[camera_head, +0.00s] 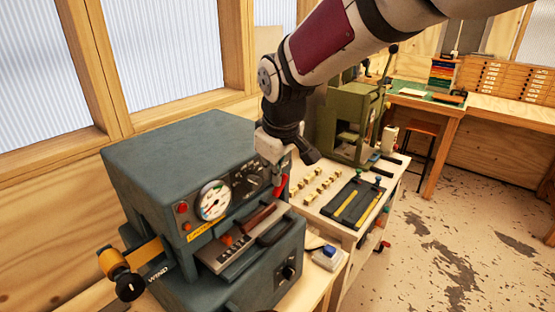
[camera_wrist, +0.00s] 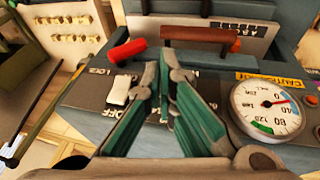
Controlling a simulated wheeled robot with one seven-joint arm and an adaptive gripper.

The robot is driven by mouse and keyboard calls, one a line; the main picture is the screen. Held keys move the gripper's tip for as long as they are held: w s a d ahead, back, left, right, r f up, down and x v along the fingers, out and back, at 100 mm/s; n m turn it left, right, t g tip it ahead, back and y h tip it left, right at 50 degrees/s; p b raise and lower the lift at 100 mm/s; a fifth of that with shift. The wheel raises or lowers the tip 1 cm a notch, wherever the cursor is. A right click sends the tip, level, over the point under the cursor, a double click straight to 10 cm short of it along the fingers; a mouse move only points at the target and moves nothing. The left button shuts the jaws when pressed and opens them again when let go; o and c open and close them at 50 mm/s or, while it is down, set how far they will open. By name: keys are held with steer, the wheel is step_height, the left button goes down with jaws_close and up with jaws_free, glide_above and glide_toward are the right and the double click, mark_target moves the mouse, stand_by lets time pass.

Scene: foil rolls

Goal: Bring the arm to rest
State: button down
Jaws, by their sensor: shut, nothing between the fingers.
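My gripper (camera_wrist: 168,76) shows in the wrist view with its two green-sided fingers drawn together and nothing between the tips. It is over the front panel of a blue-grey machine (camera_head: 180,145), close to a white switch (camera_wrist: 120,90) and a red lever (camera_wrist: 127,51). I cannot tell whether the fingertips touch the panel. In the head view my arm reaches down from the upper right to the machine's right front corner, and the fingers are mostly hidden there.
The machine has a round gauge (camera_head: 213,200), a brown handle (camera_head: 250,219) and a yellow-and-black knob (camera_head: 121,274) at its left. Behind it stand a green press (camera_head: 352,118) and a black tray (camera_head: 354,201) beside several small brass pieces. Open floor lies at the right.

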steer(key=s+d+r+m, duration=0.3)
steer(key=s+d+r, duration=0.2)
steer(key=d, duration=0.3)
steer(key=s+d+m+b, duration=0.1)
steer(key=s+d+m, duration=0.2)
steer(key=s+d, duration=0.3)
steer(key=s+d+m+t+h+b, duration=0.1)
steer(key=s+d+m, duration=0.3)
steer(key=s, duration=0.8)
steer(key=shift+s+d+f, duration=0.15)
steer(key=shift+d, duration=1.1)
